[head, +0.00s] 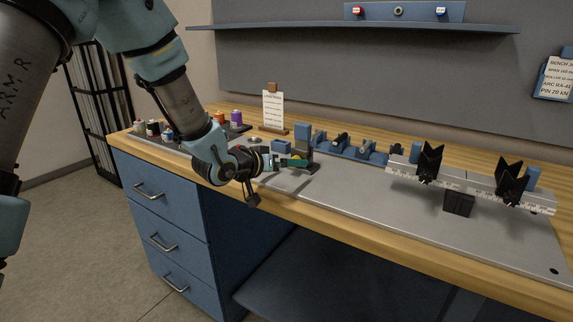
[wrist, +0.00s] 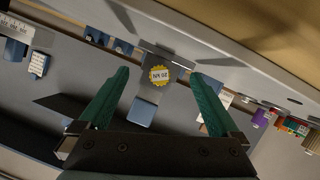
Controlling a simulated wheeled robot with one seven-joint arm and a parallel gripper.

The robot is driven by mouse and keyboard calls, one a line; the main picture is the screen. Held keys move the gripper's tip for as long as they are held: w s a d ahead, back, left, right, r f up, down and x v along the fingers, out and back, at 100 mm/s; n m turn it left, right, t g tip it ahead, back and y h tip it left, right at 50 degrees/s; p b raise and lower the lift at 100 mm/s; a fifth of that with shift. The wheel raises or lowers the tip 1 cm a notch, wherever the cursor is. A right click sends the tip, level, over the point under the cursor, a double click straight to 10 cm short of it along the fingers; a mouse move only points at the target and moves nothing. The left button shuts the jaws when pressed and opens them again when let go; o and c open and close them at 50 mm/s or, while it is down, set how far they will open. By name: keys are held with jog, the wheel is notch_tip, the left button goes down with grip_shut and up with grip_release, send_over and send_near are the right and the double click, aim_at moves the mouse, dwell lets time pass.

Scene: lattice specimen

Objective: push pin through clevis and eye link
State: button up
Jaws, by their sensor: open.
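My gripper (head: 293,162) is over the left part of the bench, its green fingers apart with nothing held between them. In the wrist view my open gripper (wrist: 161,76) frames a grey bracket (wrist: 172,60) with a yellow round tag reading 20 kN, upside down. A blue block (wrist: 142,112) shows beside the bracket. This bracket may be the clevis fixture, but I cannot tell for certain. The pin and eye link cannot be told apart; dark and metal parts sit in a blue rack (head: 350,154) right of my gripper.
A grey plate (head: 360,193) covers much of the wooden bench. A ruled beam (head: 470,181) with two black V-shaped supports stands at the right. Colored bottles (head: 236,118) and a note card (head: 273,110) stand at the back left. A shelf (head: 350,27) hangs above.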

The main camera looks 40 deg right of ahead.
jog(key=shift+p+v, duration=0.55)
jog(key=shift+v, duration=1.9)
